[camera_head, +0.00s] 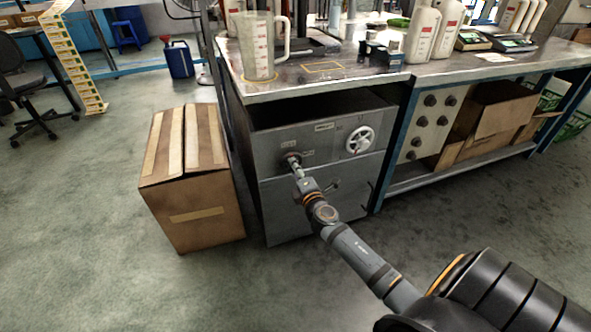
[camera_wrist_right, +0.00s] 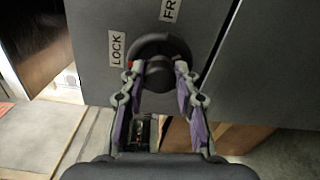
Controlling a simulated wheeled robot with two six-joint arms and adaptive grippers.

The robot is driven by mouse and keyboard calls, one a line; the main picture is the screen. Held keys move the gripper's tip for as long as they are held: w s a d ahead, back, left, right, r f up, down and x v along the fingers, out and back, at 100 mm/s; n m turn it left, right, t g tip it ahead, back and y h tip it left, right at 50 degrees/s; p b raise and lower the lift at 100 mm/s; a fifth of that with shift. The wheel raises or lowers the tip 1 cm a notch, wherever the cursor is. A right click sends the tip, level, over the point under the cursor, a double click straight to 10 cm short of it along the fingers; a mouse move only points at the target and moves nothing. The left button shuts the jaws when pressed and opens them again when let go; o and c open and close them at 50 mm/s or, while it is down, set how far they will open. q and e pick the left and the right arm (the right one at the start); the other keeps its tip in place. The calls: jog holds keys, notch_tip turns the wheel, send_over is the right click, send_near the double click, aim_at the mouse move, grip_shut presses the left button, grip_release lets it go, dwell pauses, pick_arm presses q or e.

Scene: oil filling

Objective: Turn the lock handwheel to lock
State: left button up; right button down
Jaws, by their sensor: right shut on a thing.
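The lock handwheel (camera_wrist_right: 159,49) is a dark round knob on the grey cabinet front. A LOCK label (camera_wrist_right: 117,48) is beside it on the left, and a partly cut-off label starting with FR (camera_wrist_right: 170,9) is above it in the right wrist view. My right gripper (camera_wrist_right: 158,72) is shut on the knob's hub, one finger on each side. In the head view my right gripper (camera_head: 296,168) reaches the cabinet (camera_head: 270,200) at the knob, which it mostly hides. A small red mark shows at the knob's left edge. My left gripper is not in view.
A white-spoked handwheel (camera_head: 360,140) is to the right on the same cabinet. The cabinet's top drawer looks open. A cardboard box (camera_head: 190,185) stands on the floor to the left. A clear measuring jug (camera_head: 257,48) stands on the bench above.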

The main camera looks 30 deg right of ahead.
jog(key=c, duration=1)
grip_release()
jog(key=v, duration=1.2)
jog(key=shift+f, duration=0.1)
